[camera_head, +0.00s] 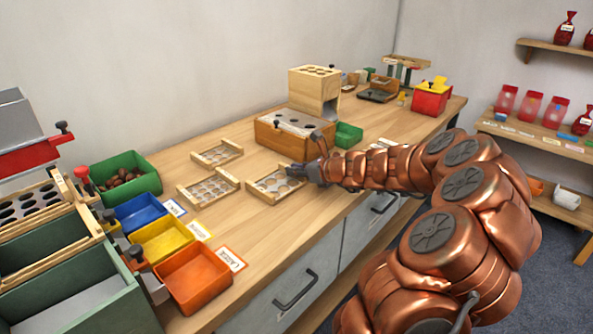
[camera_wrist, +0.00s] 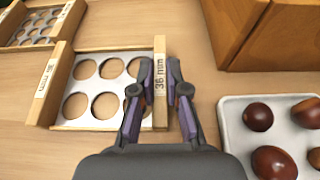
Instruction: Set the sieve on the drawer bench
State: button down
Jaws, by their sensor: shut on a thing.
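The sieve (camera_head: 270,187), a light plate with round holes between wooden end bars, is at the bench top, left of my gripper (camera_head: 303,173). In the wrist view my gripper (camera_wrist: 160,85) is shut on the sieve's right end bar (camera_wrist: 160,112), marked 36 mm, one finger on each side. The holes (camera_wrist: 103,105) are empty. The sieve looks level; I cannot tell whether it touches the wood. The drawer bench (camera_head: 268,232) has a wooden top and grey drawers. Two other sieves (camera_head: 217,153) (camera_head: 207,188) lie to the left.
A white tray (camera_wrist: 232,108) with chestnuts is right of my gripper. A wooden box (camera_head: 290,137) stands behind the sieve. Blue, yellow and orange bins (camera_head: 195,279) and a green chestnut bin (camera_head: 152,178) are at left. Bare wood lies in front of the sieves.

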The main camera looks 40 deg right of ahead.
jog(key=c, duration=1.2)
grip_release()
jog(key=shift+s+d+r, duration=0.15)
jog(key=shift+s+r, duration=0.15)
jog(key=shift+s, duration=0.2)
jog(key=p+v, duration=0.2)
jog(key=v, duration=0.9)
jog(key=shift+p, duration=0.3)
